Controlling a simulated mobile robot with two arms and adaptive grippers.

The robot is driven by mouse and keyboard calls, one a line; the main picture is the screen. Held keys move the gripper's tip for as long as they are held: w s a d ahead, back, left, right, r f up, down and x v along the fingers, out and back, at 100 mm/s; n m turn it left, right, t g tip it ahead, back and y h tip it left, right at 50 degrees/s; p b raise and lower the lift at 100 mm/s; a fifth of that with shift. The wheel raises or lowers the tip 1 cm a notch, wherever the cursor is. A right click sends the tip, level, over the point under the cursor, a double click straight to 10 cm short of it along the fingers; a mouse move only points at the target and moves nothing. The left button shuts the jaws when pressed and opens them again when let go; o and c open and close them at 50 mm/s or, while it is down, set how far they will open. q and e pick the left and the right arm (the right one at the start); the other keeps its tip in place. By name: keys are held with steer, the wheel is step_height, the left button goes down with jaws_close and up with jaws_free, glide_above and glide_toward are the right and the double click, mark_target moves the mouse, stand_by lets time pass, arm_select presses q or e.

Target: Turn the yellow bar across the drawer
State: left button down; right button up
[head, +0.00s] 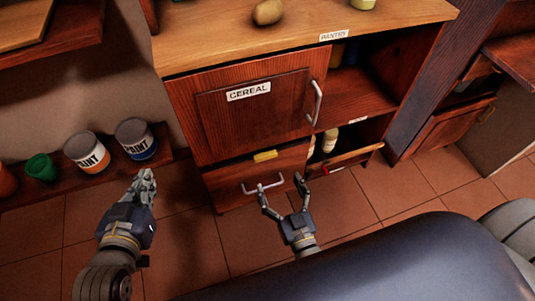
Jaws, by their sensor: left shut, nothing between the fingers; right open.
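The yellow bar (265,156) sits at the top edge of the lower drawer (230,184), below the cereal door. It lies nearly level, tilted slightly up to the right. The drawer has a pale metal handle (263,185) and looks shut. My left gripper (146,180) is shut and empty, left of the drawer and in front of the paint shelf. My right gripper (281,185) is open, its fingers spread by the right end of the drawer handle and below the bar. I cannot tell whether it touches the handle.
The cereal door (255,112) with its handle is shut above the drawer. To the right, another drawer (345,160) stands partly open with bottles inside. Paint cans (136,138) and a green cup (41,167) stand on a low shelf at left. Tiled floor lies in front.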

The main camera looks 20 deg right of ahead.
mark_target(267, 158)
steer(key=w, duration=0.3)
steer(key=w+b, duration=0.1)
steer(key=w, duration=0.2)
steer(key=w+f+b, duration=0.1)
steer(key=w, duration=0.2)
steer(key=shift+w+a+f, duration=0.1)
steer(key=shift+w+a, duration=0.05)
steer(key=shift+w, duration=0.1)
arm_select(q)
step_height(267, 158, up, 11)
steer(key=w+d+t+h, duration=0.2)
steer(key=t, duration=0.4)
steer(key=shift+f, duration=0.2)
arm_select(e)
steer(key=shift+w, duration=0.4)
steer(key=c, duration=1.1)
